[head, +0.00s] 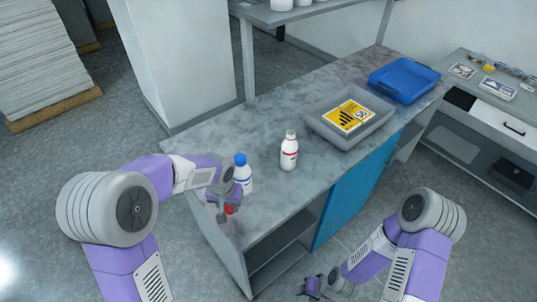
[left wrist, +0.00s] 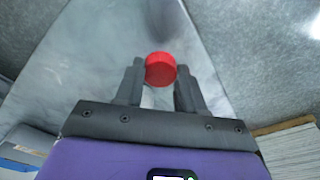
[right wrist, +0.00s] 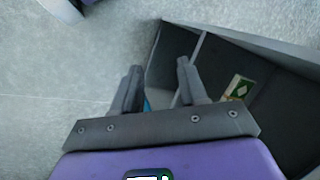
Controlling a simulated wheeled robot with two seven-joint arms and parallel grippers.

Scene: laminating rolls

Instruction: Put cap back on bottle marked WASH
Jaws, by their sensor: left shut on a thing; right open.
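My left gripper (head: 226,207) is shut on a red cap (head: 229,210), low over the near left end of the grey worktop. In the left wrist view the red cap (left wrist: 160,68) sits between the fingertips. A white bottle with a red-marked label (head: 289,155) stands upright on the worktop, right of the left gripper; its top looks pale, with no coloured cap. A white bottle with a blue cap (head: 242,172) stands just behind the left gripper, partly hidden by it. The label words are too small to read. My right gripper (right wrist: 160,80) is open and empty, low beside the bench.
A grey tray (head: 322,128) holding a yellow-and-black pack (head: 349,117) and an empty blue tray (head: 404,80) are further right on the worktop (head: 255,125). A second bench (head: 470,120) is at far right. Open shelves lie under the worktop's near side.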

